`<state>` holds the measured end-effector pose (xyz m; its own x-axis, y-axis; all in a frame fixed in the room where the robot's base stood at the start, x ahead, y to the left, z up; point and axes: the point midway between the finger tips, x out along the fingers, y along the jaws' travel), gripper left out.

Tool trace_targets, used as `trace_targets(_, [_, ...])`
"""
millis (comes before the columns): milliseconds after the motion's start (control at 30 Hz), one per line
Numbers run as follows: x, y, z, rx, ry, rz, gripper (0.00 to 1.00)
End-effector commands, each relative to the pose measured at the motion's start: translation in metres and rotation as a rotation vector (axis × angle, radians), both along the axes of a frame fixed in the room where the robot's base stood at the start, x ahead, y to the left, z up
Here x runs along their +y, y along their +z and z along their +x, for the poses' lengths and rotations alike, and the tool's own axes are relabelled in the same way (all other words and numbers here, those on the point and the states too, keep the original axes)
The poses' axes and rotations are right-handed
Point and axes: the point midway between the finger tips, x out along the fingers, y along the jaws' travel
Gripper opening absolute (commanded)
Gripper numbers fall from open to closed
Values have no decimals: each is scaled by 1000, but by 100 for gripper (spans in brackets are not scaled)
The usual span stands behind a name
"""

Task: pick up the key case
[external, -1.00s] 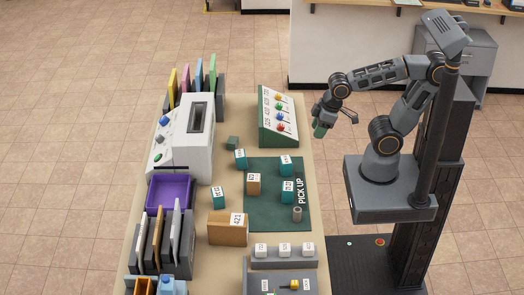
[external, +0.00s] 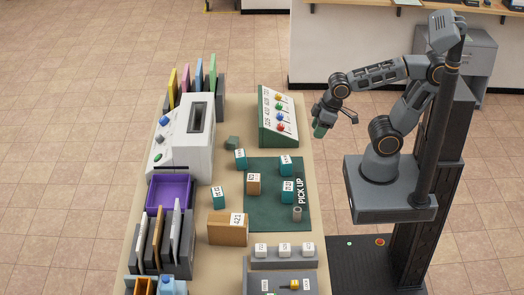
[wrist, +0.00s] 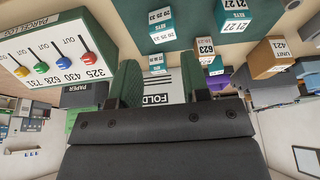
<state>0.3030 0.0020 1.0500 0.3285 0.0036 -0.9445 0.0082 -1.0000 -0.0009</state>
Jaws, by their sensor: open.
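No single thing is clearly marked as the key case. Several small teal boxes with white number labels stand on and around the green mat (external: 272,214); one teal box (external: 287,192) is on its right part and another (external: 286,166) is above that. A smaller plain dark green block (external: 232,143) lies left of the sloped key panel. Teal labelled boxes (wrist: 235,14) also show at the top of the wrist view. My gripper (external: 320,128) hangs off the table's right side, apart from everything. In the wrist view, my gripper (wrist: 159,82) is open, its green-padded fingers apart with nothing held.
The sloped green panel (external: 278,117) with coloured keys stands at the table's far right. A white machine (external: 184,138), purple tray (external: 170,192) and upright folders (external: 172,238) line the left. A brown box (external: 228,228) and grey cylinder (external: 297,214) stand nearer.

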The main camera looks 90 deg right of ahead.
Motion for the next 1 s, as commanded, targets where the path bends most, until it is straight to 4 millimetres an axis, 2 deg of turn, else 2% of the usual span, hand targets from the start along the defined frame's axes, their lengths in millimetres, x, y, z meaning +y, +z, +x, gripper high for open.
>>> trace_targets(467, [0, 0, 0, 0, 0, 0, 44])
trace_targets(767, [0, 0, 0, 0, 0, 0, 72])
trace_targets(1000, [-1, 0, 0, 4, -2, 0, 72])
